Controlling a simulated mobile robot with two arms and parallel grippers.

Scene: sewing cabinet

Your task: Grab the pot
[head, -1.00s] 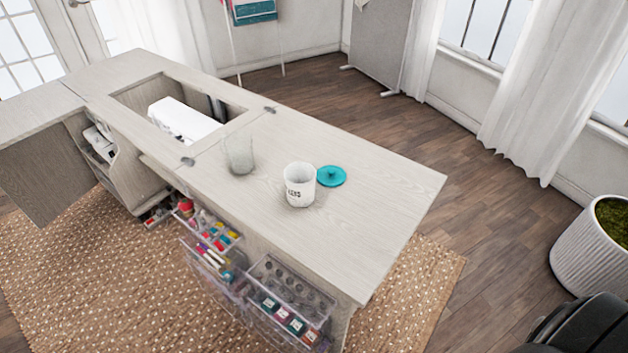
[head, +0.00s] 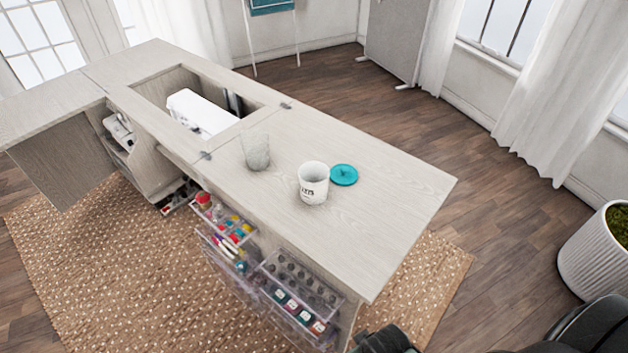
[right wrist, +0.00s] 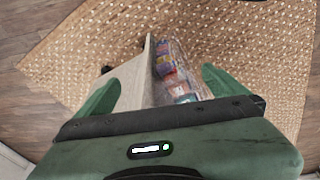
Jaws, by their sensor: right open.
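A white pot (head: 313,183) with dark lettering stands upright and open on the pale wood cabinet top (head: 400,190). A round teal lid (head: 344,175) lies flat just right of it. My right gripper shows in the right wrist view (right wrist: 160,80) with two green fingers spread apart and nothing between them. It faces down over the cabinet's end, drawers and rug. The pot is not in that view. A dark part of my right arm shows at the bottom of the head view. My left gripper is not in view.
A clear glass (head: 255,151) stands left of the pot. A white sewing machine (head: 203,112) sits in the cabinet opening. Clear drawers of supplies (head: 292,292) stick out at the front. A ribbed white planter (head: 598,255) stands at the right. The cabinet top's right end is clear.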

